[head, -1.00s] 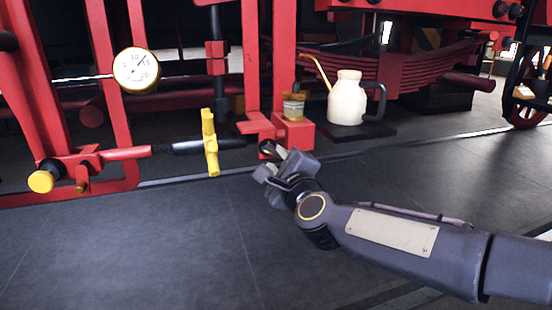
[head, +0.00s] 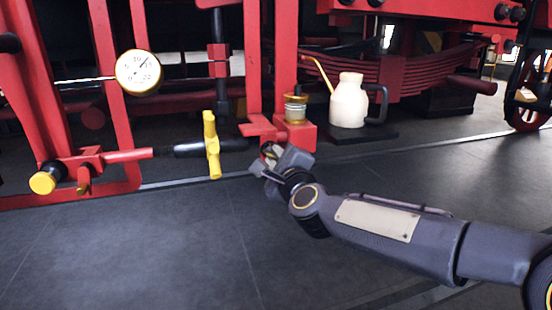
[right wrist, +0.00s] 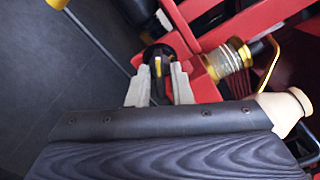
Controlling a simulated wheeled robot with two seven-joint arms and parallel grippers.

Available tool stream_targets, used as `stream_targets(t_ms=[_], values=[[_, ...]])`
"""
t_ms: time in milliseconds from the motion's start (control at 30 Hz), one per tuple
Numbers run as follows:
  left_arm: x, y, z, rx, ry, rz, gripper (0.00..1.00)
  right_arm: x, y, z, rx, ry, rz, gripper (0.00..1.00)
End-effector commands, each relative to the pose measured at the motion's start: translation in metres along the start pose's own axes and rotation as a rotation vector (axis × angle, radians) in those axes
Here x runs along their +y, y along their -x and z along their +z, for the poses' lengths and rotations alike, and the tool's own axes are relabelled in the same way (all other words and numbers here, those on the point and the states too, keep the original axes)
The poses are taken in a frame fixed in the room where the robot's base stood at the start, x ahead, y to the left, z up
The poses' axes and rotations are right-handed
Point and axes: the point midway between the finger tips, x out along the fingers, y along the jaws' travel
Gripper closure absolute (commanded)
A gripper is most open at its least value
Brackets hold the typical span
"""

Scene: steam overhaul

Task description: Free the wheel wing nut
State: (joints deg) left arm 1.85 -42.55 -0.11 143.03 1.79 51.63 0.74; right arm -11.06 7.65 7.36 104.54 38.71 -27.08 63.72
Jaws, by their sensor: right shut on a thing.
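The wheel wing nut appears to be the small dark round piece with a yellow mark (right wrist: 158,66), at the lower left of a red block (head: 297,135). In the right wrist view it sits between the two pale fingers of my right gripper (right wrist: 160,88). In the head view my right gripper (head: 267,160) is at the front of that block, shut on the dark piece, which it mostly hides. My left gripper is not in view.
A brass-capped glass cup (head: 295,108) stands on the block. A cream oil can (head: 348,100) stands on a dark plate to the right. Left are a yellow crosspiece (head: 211,145) on a black rod and a round gauge (head: 139,72). The floor in front is clear.

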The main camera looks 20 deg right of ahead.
Motion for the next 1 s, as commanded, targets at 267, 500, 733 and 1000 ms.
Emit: stream_targets(t_ms=[267, 500, 733, 1000], values=[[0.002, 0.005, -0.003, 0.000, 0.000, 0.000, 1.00, -0.001, 0.000, 0.001, -0.001, 0.112, 0.002, 1.00], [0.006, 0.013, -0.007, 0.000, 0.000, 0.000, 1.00, -0.001, 0.000, 0.002, -0.001, 0.309, 0.003, 1.00], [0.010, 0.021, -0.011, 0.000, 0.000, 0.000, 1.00, -0.001, 0.000, 0.002, -0.001, 0.518, 0.004, 1.00], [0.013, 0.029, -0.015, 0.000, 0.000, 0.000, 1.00, -0.001, 0.000, 0.002, -0.002, 0.718, 0.003, 1.00]])
